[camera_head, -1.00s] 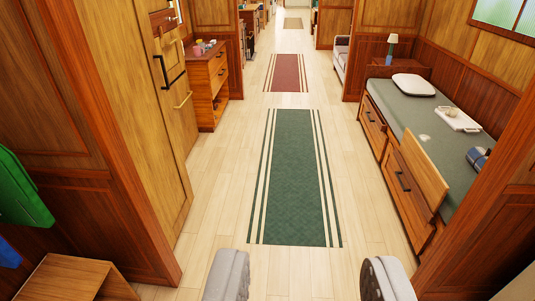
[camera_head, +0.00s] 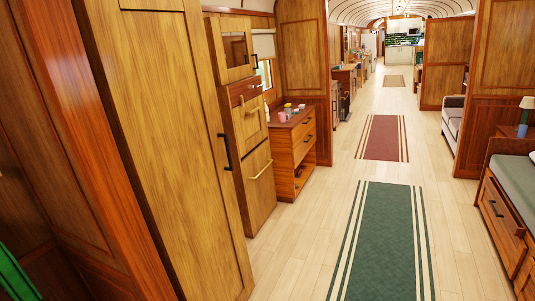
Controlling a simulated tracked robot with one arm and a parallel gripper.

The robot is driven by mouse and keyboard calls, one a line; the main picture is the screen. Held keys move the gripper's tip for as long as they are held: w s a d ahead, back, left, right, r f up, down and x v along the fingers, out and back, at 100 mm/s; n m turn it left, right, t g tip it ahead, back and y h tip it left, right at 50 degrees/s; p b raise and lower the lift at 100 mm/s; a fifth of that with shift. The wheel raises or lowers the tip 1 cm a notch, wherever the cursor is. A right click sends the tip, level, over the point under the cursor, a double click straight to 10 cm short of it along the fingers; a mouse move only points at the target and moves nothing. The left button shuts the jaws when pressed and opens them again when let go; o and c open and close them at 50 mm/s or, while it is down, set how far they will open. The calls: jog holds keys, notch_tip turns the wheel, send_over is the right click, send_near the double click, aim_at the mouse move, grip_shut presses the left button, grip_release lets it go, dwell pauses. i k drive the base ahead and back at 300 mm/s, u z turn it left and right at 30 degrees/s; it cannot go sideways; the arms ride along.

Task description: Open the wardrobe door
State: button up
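The wardrobe door (camera_head: 165,140) is a tall light-wood panel on the left. It looks shut, flush in its frame. A black vertical handle (camera_head: 225,152) sits at its right edge, about mid-height in the picture. The bottom of the door runs down toward the picture's lower edge. My gripper is not in view.
A tall cabinet (camera_head: 262,195) and a low chest (camera_head: 305,150) with small items stand beyond the wardrobe. A dark wood partition (camera_head: 105,150) borders its near side. The aisle with a green rug (camera_head: 385,240) is clear. A bed (camera_head: 505,215) stands at right.

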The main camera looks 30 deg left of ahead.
aim_at(153, 57)
jog(key=u, duration=0.1)
jog(key=i, duration=1.25)
jog(key=u, duration=0.45)
jog(key=i, duration=1.85)
jog(key=u, duration=0.4)
